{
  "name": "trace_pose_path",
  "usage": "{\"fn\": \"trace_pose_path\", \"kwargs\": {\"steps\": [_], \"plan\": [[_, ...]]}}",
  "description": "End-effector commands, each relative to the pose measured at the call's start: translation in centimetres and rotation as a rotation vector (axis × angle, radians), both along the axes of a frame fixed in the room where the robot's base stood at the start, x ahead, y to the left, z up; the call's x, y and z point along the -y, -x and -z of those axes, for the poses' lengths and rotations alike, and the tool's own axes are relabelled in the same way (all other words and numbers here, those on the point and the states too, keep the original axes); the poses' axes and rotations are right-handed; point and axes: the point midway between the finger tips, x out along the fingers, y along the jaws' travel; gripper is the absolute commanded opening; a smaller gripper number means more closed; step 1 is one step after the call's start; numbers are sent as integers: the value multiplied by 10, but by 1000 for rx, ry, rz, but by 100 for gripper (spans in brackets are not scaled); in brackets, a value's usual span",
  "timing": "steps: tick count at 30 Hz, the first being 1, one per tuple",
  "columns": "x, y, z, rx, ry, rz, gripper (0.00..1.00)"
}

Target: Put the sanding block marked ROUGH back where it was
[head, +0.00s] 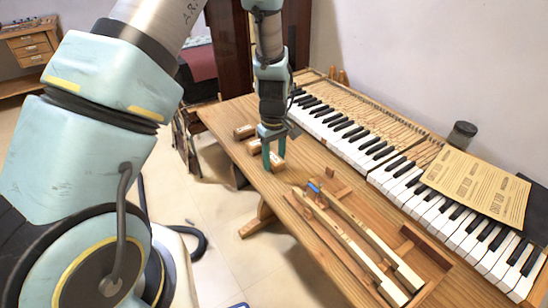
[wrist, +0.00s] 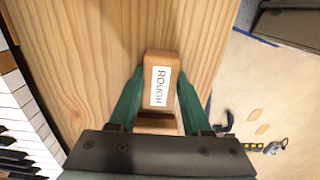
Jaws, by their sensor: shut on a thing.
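The sanding block marked ROUGH (wrist: 160,85) is a small wooden block with a white label, seen in the wrist view between the green fingers of my gripper (wrist: 155,100). The fingers are shut on its two sides. I cannot tell whether the block touches the wood. Another brown wooden piece (wrist: 157,124) shows just below the block in the wrist view; what it is, I cannot tell.
Wooden blocks (head: 244,131) stand on the bench just left of my gripper. A piano keyboard (head: 345,125) runs along the back, with a printed sheet (head: 470,182) over it. Long wooden key sticks (head: 350,240) lie right of my gripper. The bench's front edge is close.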

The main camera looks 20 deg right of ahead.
Motion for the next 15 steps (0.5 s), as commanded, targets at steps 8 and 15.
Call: {"fn": "trace_pose_path", "kwargs": {"steps": [8, 15], "plan": [[0, 0, 3, 0, 0, 0, 51], [0, 0, 3, 0, -1, 0, 78]]}}
